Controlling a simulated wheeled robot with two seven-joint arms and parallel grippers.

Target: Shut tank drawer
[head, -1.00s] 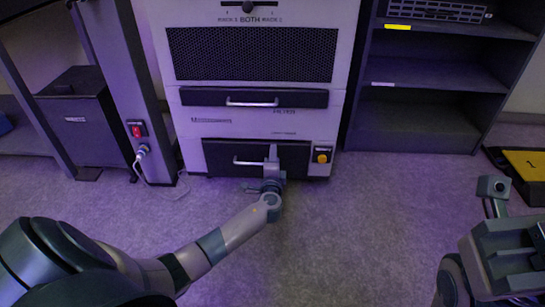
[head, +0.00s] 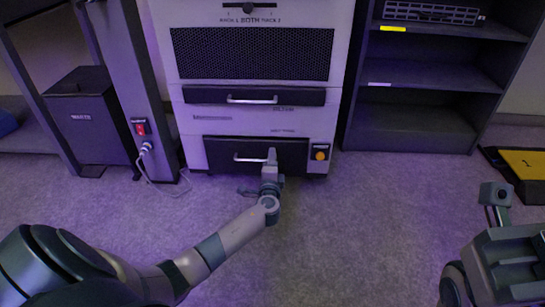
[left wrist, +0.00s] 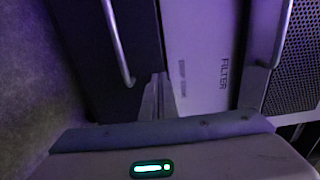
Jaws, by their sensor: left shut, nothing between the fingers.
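The tank drawer (head: 222,150) is the dark lower drawer at the foot of the pale cabinet in the head view, with a silver bar handle. Its front looks about flush with the cabinet; any small gap is too small to tell. In the left wrist view the dark front (left wrist: 95,50) and its handle (left wrist: 118,45) appear turned on their side. My left gripper (head: 271,153) is shut and empty, in front of the drawer's middle right, just right of the handle. Whether it touches the front is unclear.
The filter drawer (head: 205,96) is above, under a perforated panel (head: 250,52). A waste bin (head: 90,120) and a post with a red switch (head: 141,128) stand left, dark shelves (head: 415,125) right. The floor in front is clear.

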